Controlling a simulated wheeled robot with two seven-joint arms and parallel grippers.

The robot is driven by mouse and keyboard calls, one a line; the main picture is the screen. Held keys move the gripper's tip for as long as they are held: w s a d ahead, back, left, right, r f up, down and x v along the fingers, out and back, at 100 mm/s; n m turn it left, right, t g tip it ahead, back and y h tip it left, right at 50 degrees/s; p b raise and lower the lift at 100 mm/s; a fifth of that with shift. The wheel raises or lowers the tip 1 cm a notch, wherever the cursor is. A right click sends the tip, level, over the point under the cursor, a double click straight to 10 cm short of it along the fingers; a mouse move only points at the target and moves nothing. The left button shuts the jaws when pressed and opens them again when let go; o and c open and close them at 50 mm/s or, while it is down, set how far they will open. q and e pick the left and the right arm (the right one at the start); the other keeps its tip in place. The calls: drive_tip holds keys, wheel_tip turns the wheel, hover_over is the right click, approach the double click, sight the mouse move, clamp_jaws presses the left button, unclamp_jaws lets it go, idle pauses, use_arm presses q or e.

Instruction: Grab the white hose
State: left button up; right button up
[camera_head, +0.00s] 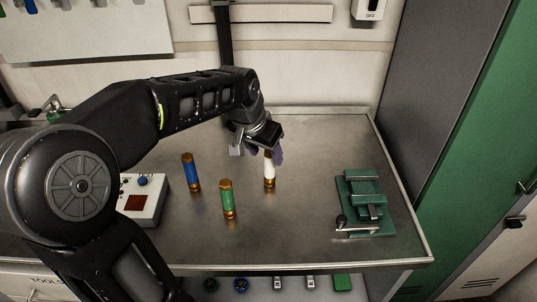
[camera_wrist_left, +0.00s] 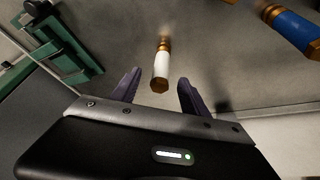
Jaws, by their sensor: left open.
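The white hose (camera_head: 269,171) is a short white cylinder with brass ends, standing upright on the metal bench. My left gripper (camera_head: 263,152) is over and behind it in the head view, and covers part of its top. In the left wrist view the white hose (camera_wrist_left: 161,66) shows just beyond the gap between the two open purple fingers of my left gripper (camera_wrist_left: 158,92). The fingers do not touch it in that view. My right gripper is not in view.
A blue hose (camera_head: 191,172) and a green hose (camera_head: 228,199) stand left of the white one. A green vise (camera_head: 362,202) is at the right, and a white control box (camera_head: 145,200) at the left. The bench front (camera_head: 300,250) is clear.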

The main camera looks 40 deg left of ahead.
sight(272, 164)
use_arm(q)
drive_tip(key=shift+w+a+r, duration=0.1)
drive_tip(key=shift+w+a, duration=0.1)
drive_tip(key=shift+w, duration=0.05)
drive_tip(key=shift+x, duration=1.3)
drive_tip(key=p+x, duration=0.1)
drive_tip(key=x, duration=0.4)
drive_tip(key=shift+w, duration=0.15)
drive_tip(key=shift+d, duration=0.1)
drive_tip(key=shift+c, duration=0.5)
clamp_jaws()
